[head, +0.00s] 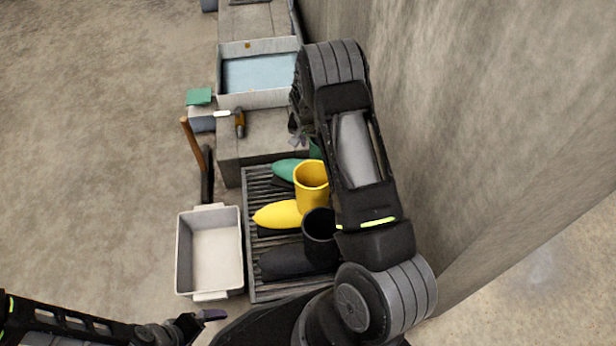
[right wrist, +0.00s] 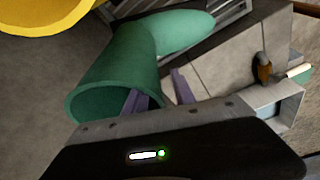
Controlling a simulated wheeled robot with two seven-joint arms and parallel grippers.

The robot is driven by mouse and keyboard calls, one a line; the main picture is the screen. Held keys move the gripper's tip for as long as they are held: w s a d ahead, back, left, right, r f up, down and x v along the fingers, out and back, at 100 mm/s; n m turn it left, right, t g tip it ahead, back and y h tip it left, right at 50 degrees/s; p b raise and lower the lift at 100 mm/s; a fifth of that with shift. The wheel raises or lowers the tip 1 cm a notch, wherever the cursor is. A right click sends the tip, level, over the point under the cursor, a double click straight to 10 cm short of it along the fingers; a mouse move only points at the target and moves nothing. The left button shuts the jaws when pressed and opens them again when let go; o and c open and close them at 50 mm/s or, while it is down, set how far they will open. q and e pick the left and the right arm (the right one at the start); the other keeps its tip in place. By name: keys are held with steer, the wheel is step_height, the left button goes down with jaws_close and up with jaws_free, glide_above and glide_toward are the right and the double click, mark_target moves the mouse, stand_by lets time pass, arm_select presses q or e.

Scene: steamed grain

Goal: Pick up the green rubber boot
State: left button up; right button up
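My right gripper (right wrist: 160,94) is open at the shaft's rim. One finger overlaps the boot's opening and the other is just outside its wall; contact cannot be told. My left gripper (head: 208,316) is low at the bottom edge, away from the boot; its finger opening is unclear.
A yellow boot (head: 283,213) and a black boot (head: 290,262) stand nearer on the rack (head: 250,230). A white tub (head: 211,207) is left of it. A wall rises at right.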

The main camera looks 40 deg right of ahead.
steer(key=shift+c, duration=0.4)
jaws_close()
steer(key=shift+r, duration=0.1)
stand_by(1.3)
